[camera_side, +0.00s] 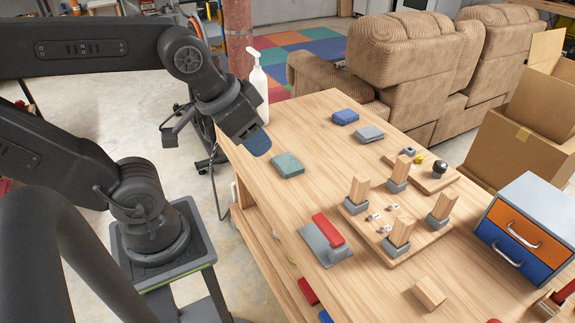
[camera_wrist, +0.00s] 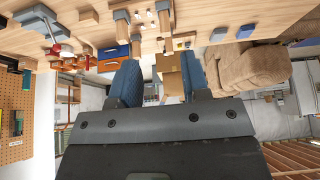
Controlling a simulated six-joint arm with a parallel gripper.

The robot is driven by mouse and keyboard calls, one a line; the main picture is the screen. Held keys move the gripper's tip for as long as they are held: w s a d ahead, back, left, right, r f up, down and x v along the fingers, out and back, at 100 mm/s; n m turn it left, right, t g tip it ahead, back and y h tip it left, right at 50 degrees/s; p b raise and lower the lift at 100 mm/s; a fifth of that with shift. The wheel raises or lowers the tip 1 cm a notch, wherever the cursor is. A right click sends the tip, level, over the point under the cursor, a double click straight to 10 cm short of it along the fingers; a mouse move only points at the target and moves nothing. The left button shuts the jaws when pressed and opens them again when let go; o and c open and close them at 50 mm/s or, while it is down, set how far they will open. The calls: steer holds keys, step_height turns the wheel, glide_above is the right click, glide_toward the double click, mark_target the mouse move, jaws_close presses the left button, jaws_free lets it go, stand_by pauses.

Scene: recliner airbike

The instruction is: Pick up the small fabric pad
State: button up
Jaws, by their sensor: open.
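Several small flat pads lie on the wooden table (camera_side: 240,165): a green one (camera_side: 288,165), a blue one (camera_side: 345,117) and a grey-blue one (camera_side: 369,134). I cannot tell which of them is the fabric pad. My gripper (camera_side: 257,144), with blue fingers, hangs above the table's left edge, up and left of the green pad and apart from it. In the wrist view my gripper (camera_wrist: 160,78) is open, with nothing between its fingers.
A wooden board with upright blocks (camera_side: 398,230) stands mid-table, with a smaller board (camera_side: 421,174) behind it. A grey block with a red bar (camera_side: 327,240) is in front. A drawer box (camera_side: 522,235) stands right.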

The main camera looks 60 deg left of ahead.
stand_by(0.3)
steer(key=o, duration=1.1)
